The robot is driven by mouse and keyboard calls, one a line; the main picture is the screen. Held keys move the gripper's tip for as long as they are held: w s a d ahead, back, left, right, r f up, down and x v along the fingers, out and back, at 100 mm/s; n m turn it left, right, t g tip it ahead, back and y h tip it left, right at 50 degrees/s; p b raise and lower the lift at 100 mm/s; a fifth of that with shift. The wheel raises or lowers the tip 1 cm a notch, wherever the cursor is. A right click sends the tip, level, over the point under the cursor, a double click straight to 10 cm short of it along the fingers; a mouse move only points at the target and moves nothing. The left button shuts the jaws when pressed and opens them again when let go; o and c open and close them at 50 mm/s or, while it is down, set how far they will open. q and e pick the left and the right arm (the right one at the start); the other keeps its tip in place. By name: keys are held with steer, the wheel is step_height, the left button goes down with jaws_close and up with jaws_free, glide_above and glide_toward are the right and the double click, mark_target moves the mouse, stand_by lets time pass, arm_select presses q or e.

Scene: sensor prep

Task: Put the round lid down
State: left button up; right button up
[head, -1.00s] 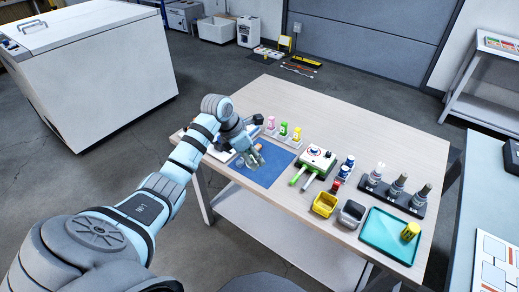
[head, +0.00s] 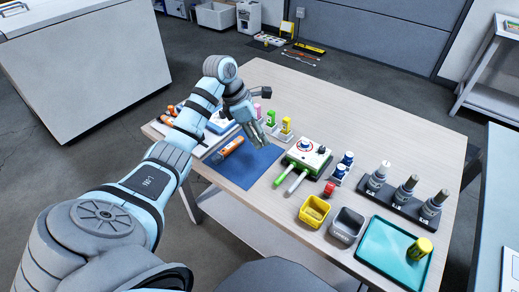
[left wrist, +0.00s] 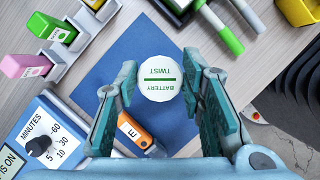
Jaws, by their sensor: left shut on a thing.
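My left gripper (head: 254,132) is shut on the round lid (left wrist: 161,78), a white disc marked "BATTERY TWIST", as the left wrist view shows. The lid sits between the two fingertips, face toward the camera. I cannot make it out in the head view. The gripper is over the far part of the blue mat (head: 240,171); the mat also shows below the lid in the left wrist view (left wrist: 112,68). An orange device (head: 230,148) lies on the mat, partly hidden by the gripper in the left wrist view (left wrist: 138,133). My right gripper is not in view.
A rack with pink, green and yellow items is behind. A timer (left wrist: 42,142) is at the left. Yellow (head: 314,211) and grey (head: 347,225) bins and a teal tray (head: 388,262) stand front right.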

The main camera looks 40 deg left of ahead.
mark_target(264, 158)
arm_select(q)
steer(key=x, duration=0.3)
steer(key=shift+s+a+f, duration=0.1)
steer(key=shift+a+f, duration=0.1)
steer(key=shift+a, duration=0.1)
steer(key=f, duration=0.2)
steer(key=f+b, duration=0.1)
steer(key=shift+s+f, duration=0.3)
steer(key=shift+f, duration=0.05)
steer(key=shift+w, duration=0.15)
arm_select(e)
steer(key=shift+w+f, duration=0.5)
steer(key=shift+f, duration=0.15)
arm_select(q)
steer(key=shift+f, duration=0.1)
steer(key=o, duration=0.9)
steer(key=shift+c, duration=0.2)
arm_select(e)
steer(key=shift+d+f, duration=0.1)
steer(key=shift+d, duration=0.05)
arm_select(q)
steer(key=p+v, duration=0.2)
steer(key=v, duration=1)
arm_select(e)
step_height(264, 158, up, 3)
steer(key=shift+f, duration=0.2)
